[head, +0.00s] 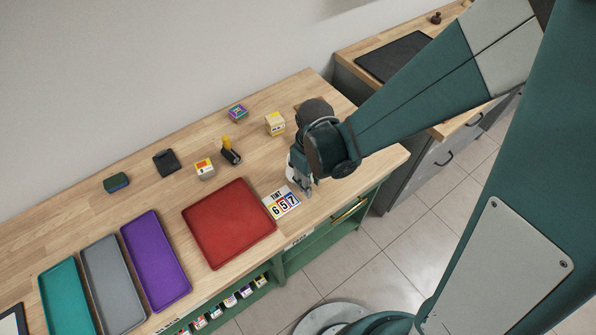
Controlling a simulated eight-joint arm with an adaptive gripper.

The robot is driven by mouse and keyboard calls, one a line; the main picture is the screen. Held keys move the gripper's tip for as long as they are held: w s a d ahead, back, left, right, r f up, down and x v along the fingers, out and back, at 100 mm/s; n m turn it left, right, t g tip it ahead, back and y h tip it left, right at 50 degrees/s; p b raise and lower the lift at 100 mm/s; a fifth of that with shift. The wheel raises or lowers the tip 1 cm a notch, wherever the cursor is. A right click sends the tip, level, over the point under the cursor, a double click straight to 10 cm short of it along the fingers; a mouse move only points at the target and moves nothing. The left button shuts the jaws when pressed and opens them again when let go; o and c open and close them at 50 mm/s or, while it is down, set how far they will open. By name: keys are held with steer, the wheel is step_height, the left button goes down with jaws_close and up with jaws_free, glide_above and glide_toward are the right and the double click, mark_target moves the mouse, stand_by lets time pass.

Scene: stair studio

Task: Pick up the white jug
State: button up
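My gripper (304,188) points down over the right part of the wooden table, just behind the card with 6 5 7 on it. A small patch of white (290,162) shows at the left edge of my gripper; it may be the white jug, mostly hidden behind the gripper and wrist. I cannot tell whether the fingers touch it or are around it. The fingers are small and dark grey, and their opening is not clear from here.
A red tray (228,222) lies left of the number card (282,202). Purple (155,260), grey (112,284) and teal (68,300) trays lie further left. The table's front edge is close.

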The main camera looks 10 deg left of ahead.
steer(key=shift+c, duration=0.7)
jaws_close()
steer(key=shift+r, duration=0.3)
steer(key=shift+r+p, duration=0.75)
steer(key=shift+r, duration=3.8)
steer(key=shift+r, duration=0.15)
